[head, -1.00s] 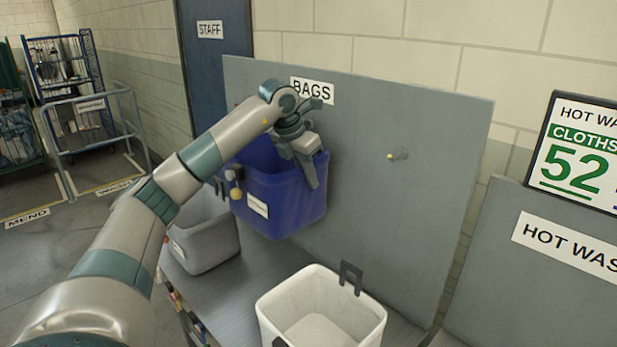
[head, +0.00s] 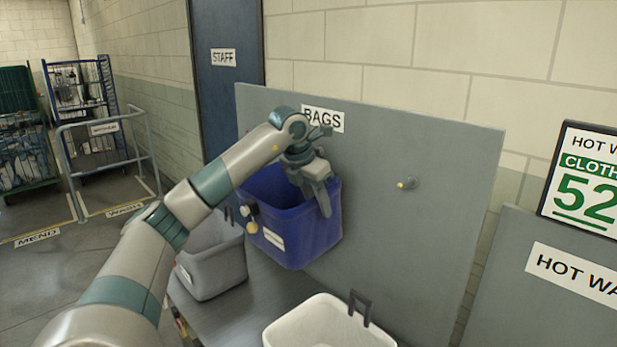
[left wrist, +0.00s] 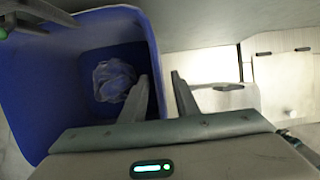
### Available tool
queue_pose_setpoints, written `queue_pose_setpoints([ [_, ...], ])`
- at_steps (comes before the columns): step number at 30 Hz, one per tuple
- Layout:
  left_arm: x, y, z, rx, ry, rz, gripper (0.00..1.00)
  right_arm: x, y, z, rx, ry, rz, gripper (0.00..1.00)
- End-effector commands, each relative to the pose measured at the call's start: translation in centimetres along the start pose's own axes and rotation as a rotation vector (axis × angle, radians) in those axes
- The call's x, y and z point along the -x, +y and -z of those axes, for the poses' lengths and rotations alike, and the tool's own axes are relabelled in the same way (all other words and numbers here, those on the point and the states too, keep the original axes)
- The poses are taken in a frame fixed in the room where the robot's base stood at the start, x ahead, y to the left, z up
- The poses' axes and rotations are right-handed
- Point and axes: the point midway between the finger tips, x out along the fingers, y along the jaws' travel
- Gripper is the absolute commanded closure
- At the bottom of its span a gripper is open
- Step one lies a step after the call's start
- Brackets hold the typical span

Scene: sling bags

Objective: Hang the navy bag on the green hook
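The navy bag (head: 305,235) is a blue box-shaped bag with a white label, in front of the grey board and above the shelf in the head view. Its inside shows in the left wrist view (left wrist: 75,85), with a crumpled bluish thing at the bottom. My left gripper (head: 320,195) is at the bag's right rim. In the left wrist view its fingers (left wrist: 160,88) stand apart, one over the bag's opening and one outside its right wall. A small green part (left wrist: 3,30) shows at the left edge there; I cannot tell if it is the green hook.
The grey board (head: 440,240) carries a BAGS sign (head: 323,118) and a bare yellow-tipped hook (head: 405,184) right of the bag. A grey bin (head: 215,268) stands below left. A white bin (head: 325,325) with a dark loop stands at front. The board is clear around the yellow-tipped hook.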

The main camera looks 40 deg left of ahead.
Motion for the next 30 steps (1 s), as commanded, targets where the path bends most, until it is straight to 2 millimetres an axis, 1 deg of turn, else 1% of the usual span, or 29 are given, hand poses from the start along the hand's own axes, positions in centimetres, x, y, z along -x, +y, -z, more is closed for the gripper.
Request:
queue_pose_setpoints([
  [4, 1.1, 0.0, 0.0, 0.000, -0.003, -0.001, 0.72, -0.7, 0.0, -0.1, 0.000, 0.000, 0.000, 1.00],
  [8, 2.8, 0.0, 0.0, -0.001, -0.006, -0.001, 0.72, -1.4, 0.0, -0.1, 0.000, 0.000, 0.000, 1.00],
  [23, 11.0, 0.0, 0.0, -0.001, -0.006, 0.000, 0.72, -3.8, -0.1, -0.3, 0.000, 0.000, 0.000, 1.00],
  [25, 12.2, 0.0, -0.1, 0.000, -0.005, -0.002, 0.72, -3.6, -0.1, -0.3, 0.000, 0.000, 0.000, 1.00],
  [30, 14.3, 0.1, 0.0, 0.001, -0.006, -0.003, 0.72, -3.6, -0.1, -0.3, 0.000, 0.000, 0.000, 1.00],
])
